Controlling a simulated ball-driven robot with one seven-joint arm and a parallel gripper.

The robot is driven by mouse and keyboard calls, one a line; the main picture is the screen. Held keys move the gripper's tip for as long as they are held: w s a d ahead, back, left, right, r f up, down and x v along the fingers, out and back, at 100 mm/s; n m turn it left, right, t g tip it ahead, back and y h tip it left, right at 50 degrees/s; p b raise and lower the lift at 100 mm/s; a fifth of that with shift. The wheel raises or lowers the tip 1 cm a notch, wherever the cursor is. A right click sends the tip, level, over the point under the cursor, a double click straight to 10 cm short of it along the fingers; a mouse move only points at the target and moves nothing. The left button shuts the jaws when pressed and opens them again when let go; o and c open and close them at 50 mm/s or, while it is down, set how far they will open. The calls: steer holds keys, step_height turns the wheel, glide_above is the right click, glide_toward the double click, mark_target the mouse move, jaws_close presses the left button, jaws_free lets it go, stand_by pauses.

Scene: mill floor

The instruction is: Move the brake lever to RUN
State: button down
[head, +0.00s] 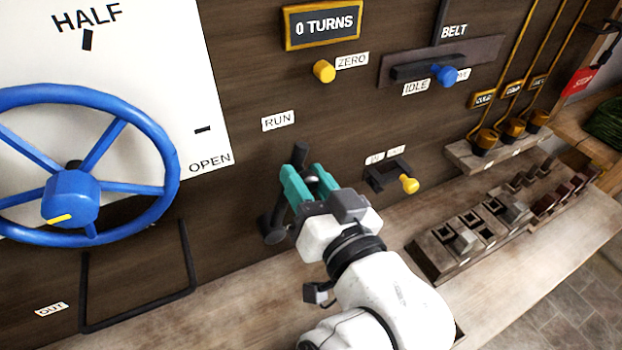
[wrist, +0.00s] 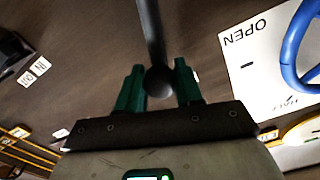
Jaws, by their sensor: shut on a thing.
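The brake lever is a dark rod with a ball end. In the wrist view the rod (wrist: 150,35) runs to its ball (wrist: 158,80) between the teal fingers of my gripper (wrist: 157,88). In the head view my gripper (head: 308,181) is at the dark panel, shut on the lever's ball end, just below and right of the white RUN label (head: 278,120). A dark rounded part (head: 271,229) shows left of the fingers, apparently the lever's lower end. My gripper and wrist hide much of the lever.
A blue handwheel (head: 70,197) stands left, with a black bar frame (head: 188,255) below it. A yellow-knobbed lever (head: 409,184) sits close to the right of my wrist. The blue-knobbed belt lever (head: 445,75) is higher up. A wooden bench (head: 230,305) runs below the panel.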

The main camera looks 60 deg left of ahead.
steer(key=shift+s+f, duration=0.1)
steer(key=shift+s, duration=0.1)
steer(key=c, duration=0.8)
jaws_free()
steer(key=shift+o, duration=0.2)
steer(key=shift+w+d, duration=0.1)
steer(key=s+d+b, duration=0.1)
steer(key=d+b, duration=0.1)
steer(key=d, duration=0.8)
steer(key=shift+d, duration=0.3)
